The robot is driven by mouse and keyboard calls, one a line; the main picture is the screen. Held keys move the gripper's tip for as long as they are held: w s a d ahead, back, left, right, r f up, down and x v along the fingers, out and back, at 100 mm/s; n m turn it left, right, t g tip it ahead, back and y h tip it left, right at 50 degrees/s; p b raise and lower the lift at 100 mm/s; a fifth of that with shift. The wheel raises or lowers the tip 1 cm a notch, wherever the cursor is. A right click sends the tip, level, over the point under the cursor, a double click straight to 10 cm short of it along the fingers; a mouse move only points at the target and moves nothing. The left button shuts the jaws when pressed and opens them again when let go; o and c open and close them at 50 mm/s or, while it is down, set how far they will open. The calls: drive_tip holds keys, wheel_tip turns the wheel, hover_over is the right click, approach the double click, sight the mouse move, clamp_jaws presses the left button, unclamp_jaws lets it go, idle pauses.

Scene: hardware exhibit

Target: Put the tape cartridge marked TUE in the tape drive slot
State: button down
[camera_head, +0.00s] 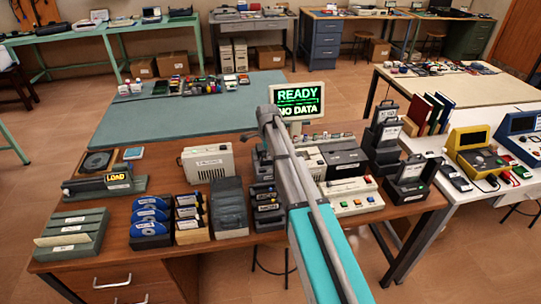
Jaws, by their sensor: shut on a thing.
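My arm reaches up from the bottom right across the desk, and its grey far end lies just below the lit screen. My gripper is hidden behind the arm, so I cannot see its fingers or what is between them. Labels are too small to read TUE on any cartridge. Dark label-bearing cartridge-like pieces (265,208) stand in a stack just left of the arm, partly covered by it. A beige machine with a dark top unit (347,158) is right of the arm; I cannot tell whether it is the tape drive. No slot is clear.
The screen (297,98) reads READY, NO DATA. A beige box (207,161), blue discs in a holder (151,215), a grey file tray (72,235) and a LOAD unit (104,184) occupy the left desk. Black units (408,185) stand right. The green mat (180,110) is largely clear.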

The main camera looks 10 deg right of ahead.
drive_tip(key=c, duration=0.5)
unclamp_jaws()
drive_tip(key=shift+c, duration=0.2)
drive_tip(key=shift+r+p, duration=4)
drive_tip(key=shift+r, duration=0.05)
